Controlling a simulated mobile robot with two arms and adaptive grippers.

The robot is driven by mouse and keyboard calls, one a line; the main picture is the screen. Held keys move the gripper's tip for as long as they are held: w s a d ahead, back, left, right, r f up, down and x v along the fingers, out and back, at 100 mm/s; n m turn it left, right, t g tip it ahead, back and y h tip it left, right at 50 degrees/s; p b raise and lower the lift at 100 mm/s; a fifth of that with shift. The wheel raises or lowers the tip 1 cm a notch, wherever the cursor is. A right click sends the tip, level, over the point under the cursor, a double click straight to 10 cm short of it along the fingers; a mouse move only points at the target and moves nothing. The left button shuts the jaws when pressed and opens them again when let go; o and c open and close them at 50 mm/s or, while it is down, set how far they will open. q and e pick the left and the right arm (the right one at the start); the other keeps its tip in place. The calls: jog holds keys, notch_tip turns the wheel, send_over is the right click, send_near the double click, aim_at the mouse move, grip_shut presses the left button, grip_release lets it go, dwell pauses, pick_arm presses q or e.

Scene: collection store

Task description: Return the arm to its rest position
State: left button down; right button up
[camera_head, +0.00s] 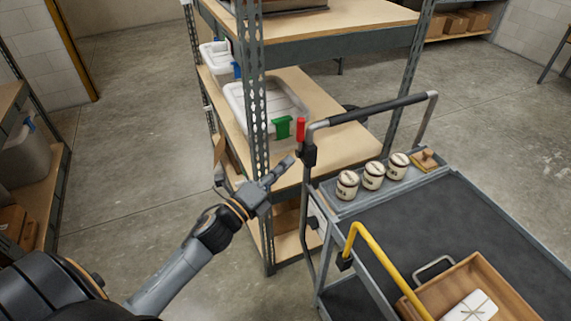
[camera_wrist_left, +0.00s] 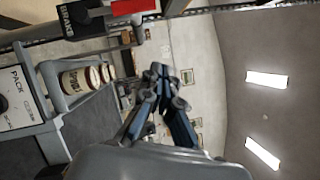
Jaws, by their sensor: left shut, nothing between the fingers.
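My left arm comes in from the lower left of the head view. Its gripper (camera_head: 284,168) is shut and empty, in front of the shelf rack's post and just left of the cart's handle. In the left wrist view the shut fingers (camera_wrist_left: 160,84) point away from the camera, with nothing between them. My right gripper does not show in either view.
A shelf rack (camera_head: 345,143) holds a white bin (camera_head: 255,98). A cart (camera_head: 440,215) with a red-tipped brake lever (camera_head: 300,130) carries three jars (camera_head: 373,176) and a wooden tray (camera_head: 510,298). The floor (camera_head: 130,130) at left is clear.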

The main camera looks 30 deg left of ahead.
pick_arm(q)
jog(key=shift+f, duration=0.1)
jog(key=s+a+f+n+g+y, duration=0.15)
jog(key=f+n, duration=0.25)
jog(key=f, duration=0.7)
jog(key=a+f+n+g+y, duration=0.2)
jog(key=f+n+g, duration=0.15)
jog(key=f, duration=0.75)
jog(key=s+f+n+g+y, duration=0.1)
jog(key=s+f+n+g, duration=0.15)
jog(key=s+f, duration=0.45)
jog(key=s+f+n+g+y, duration=0.15)
jog(key=f+n, duration=0.25)
jog(key=f, duration=0.6)
jog(key=s+d+f+n+g, duration=0.2)
jog(key=s+f, duration=0.4)
jog(key=s, duration=0.5)
jog(key=s+d+f+n+g, duration=0.2)
jog(key=s+f+n+g, duration=0.2)
jog(key=s+f, duration=0.3)
jog(key=s+d+f+n+g, duration=0.1)
jog(key=s+f+n+g, duration=0.2)
jog(key=s+f, duration=0.4)
jog(key=s, duration=0.9)
jog(key=shift+s+d+f+g+h, duration=0.15)
jog(key=shift+s+d+g+h, duration=0.15)
jog(key=shift+d+h, duration=0.1)
